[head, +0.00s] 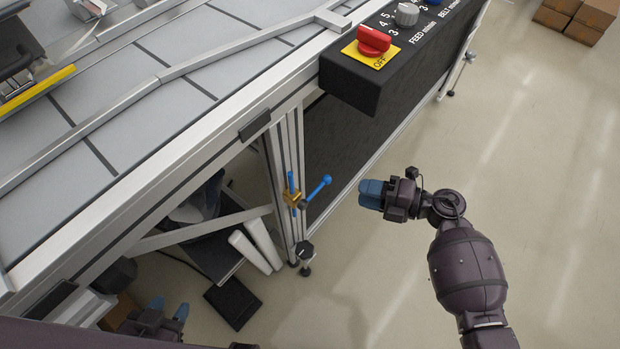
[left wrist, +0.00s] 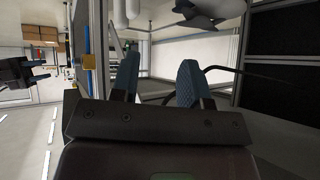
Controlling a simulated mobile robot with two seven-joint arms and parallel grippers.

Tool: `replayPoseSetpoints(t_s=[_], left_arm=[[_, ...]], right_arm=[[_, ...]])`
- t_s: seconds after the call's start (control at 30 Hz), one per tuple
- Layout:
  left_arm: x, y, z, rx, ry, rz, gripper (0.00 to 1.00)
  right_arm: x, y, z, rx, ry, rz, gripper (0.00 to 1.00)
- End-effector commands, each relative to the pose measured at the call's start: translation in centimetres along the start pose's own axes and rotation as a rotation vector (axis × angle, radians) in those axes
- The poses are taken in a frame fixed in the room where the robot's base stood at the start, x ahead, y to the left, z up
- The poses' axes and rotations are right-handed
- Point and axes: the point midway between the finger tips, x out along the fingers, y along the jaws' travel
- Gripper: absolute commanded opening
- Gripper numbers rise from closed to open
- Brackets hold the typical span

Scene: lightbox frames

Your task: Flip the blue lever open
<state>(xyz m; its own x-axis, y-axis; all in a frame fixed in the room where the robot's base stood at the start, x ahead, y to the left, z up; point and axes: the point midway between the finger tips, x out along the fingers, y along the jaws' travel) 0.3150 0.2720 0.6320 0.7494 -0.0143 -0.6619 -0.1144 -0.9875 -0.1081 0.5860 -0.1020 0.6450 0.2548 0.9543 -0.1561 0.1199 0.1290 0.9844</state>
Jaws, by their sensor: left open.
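The blue lever (head: 319,188) is a short rod with a rounded end. It sticks out up and to the right from a brass valve (head: 292,198) on a table-frame post, at an angle to the upright blue pipe (head: 290,181). In the left wrist view the brass valve (left wrist: 89,62) is left of the fingers; I cannot make out the lever there. My left gripper (head: 169,307) is open and empty, low under the table, left of and apart from the valve. My right gripper (head: 370,194) is right of the lever, apart from it; its finger gap is unclear.
The conveyor table (head: 190,100) spans the upper left. A black control box (head: 350,86) with a red knob (head: 374,40) overhangs above the lever. A diagonal brace (head: 200,232) and white cylinders (head: 256,248) are between my left gripper and the post.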

Motion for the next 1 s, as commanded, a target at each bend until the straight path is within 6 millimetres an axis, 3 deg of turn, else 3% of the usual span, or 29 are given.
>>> replayPoseSetpoints(t_s=[0.27,0.53,0.7,1.0], left_arm=[[0.1,0.3,0.1,0.004,-0.003,0.005,0.42],[0.5,0.5,0.7,0.022,-0.008,0.009,0.42],[0.8,0.7,-0.1,0.034,0.014,0.011,0.42],[0.9,0.7,-0.4,0.046,0.024,0.011,0.42]], right_arm=[[2.0,-0.7,0.0,-0.01,0.033,-0.028,0.36],[6.7,-1.0,-0.2,-0.007,0.032,-0.026,0.36],[9.1,-1.0,-0.2,-0.006,0.031,-0.027,0.36],[11.1,-0.9,-0.2,-0.01,0.03,-0.028,0.36]])
